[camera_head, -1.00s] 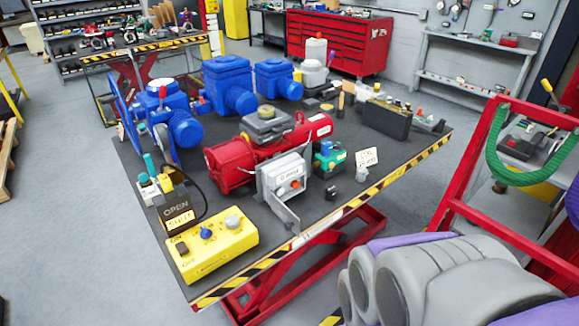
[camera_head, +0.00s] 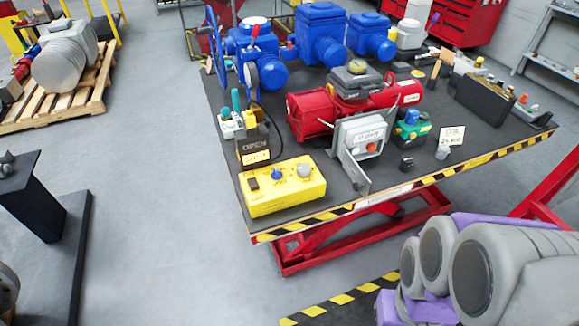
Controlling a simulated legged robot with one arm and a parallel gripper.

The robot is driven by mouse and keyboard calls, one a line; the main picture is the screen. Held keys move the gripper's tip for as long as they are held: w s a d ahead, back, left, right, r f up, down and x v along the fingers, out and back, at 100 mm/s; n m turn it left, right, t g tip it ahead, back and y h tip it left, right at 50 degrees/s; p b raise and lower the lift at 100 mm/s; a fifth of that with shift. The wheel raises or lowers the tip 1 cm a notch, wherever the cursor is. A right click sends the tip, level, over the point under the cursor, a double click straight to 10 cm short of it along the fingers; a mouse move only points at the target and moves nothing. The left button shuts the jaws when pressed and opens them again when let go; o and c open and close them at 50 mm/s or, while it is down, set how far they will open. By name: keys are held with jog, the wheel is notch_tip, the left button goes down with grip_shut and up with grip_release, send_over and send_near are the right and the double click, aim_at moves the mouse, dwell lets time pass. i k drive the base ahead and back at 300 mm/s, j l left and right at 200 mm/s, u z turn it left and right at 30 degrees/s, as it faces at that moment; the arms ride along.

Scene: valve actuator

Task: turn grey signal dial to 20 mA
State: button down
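A yellow control box (camera_head: 285,196) sits at the near left corner of the dark-topped table. The grey dial (camera_head: 304,171) is on the right of its top face. A blue knob (camera_head: 277,174) is beside it, left of centre, and a dark switch (camera_head: 252,184) is at the left. The dial's pointer and scale are too small to read. My grey and purple arm fills the lower right, apart from the box. My gripper's fingertips do not show.
A black-and-yellow striped edge borders the table (camera_head: 410,186). Behind the box stand an OPEN/SHUT sign block (camera_head: 254,150), a grey box with a bracket (camera_head: 361,138) and a red actuator (camera_head: 312,113). Left of the table, the grey floor (camera_head: 165,200) is open, with a black stand (camera_head: 45,215) farther left.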

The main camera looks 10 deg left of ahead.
aim_at(303, 169)
jog(key=i+l+u, duration=0.1)
jog(key=i+u, duration=0.25)
jog(key=i+l+u, duration=0.1)
jog(key=u, duration=0.2)
jog(key=i+l+u, duration=0.2)
jog(key=u, duration=0.15)
